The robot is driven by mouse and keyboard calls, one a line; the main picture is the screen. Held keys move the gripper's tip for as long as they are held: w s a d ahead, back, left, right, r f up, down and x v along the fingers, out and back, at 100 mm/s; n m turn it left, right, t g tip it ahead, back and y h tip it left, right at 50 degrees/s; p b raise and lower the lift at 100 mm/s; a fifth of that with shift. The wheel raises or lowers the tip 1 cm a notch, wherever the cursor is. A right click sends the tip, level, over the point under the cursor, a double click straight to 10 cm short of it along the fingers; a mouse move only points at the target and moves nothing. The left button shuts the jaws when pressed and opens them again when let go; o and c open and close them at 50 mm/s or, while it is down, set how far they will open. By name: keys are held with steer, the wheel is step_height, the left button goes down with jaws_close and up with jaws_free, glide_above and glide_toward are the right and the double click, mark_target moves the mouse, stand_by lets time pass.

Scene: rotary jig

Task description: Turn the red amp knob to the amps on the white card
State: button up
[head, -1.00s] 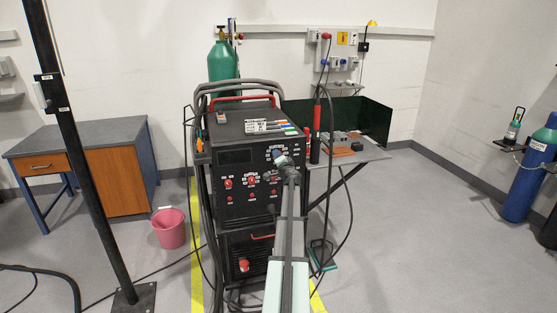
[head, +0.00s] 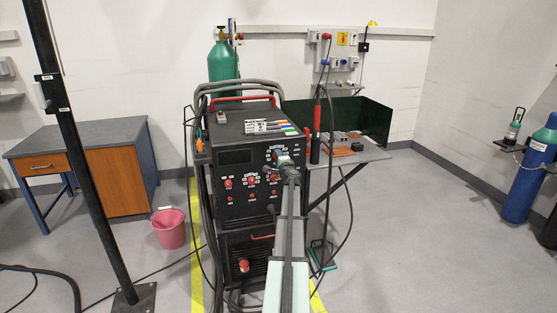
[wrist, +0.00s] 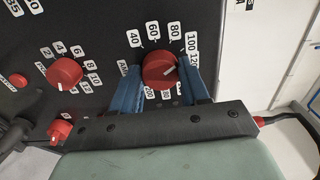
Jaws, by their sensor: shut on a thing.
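The red amp knob (wrist: 160,72) is on the dark front panel of the welding machine, ringed by white number labels. Its white pointer line points up and right, toward the 100 and 120 labels. My gripper (wrist: 163,82) is shut on this knob, with one blue finger on either side of it. In the head view my gripper (head: 282,160) is at the panel's upper right and hides the knob. A white card (head: 256,126) appears to lie on top of the machine; its writing is too small to read.
A second red knob (wrist: 64,72) with its own number ring and a smaller red knob (wrist: 60,130) are left of the gripper. The welding machine (head: 232,190) has cables down both sides. A side table (head: 372,154) stands to the right, and a pink bucket (head: 168,232) to the left.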

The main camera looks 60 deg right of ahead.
steer(key=o, duration=1)
steer(key=shift+o, duration=0.2)
steer(key=shift+a, duration=0.1)
steer(key=v, duration=1.3)
steer(key=shift+s+a, duration=0.25)
steer(key=shift+s, duration=0.05)
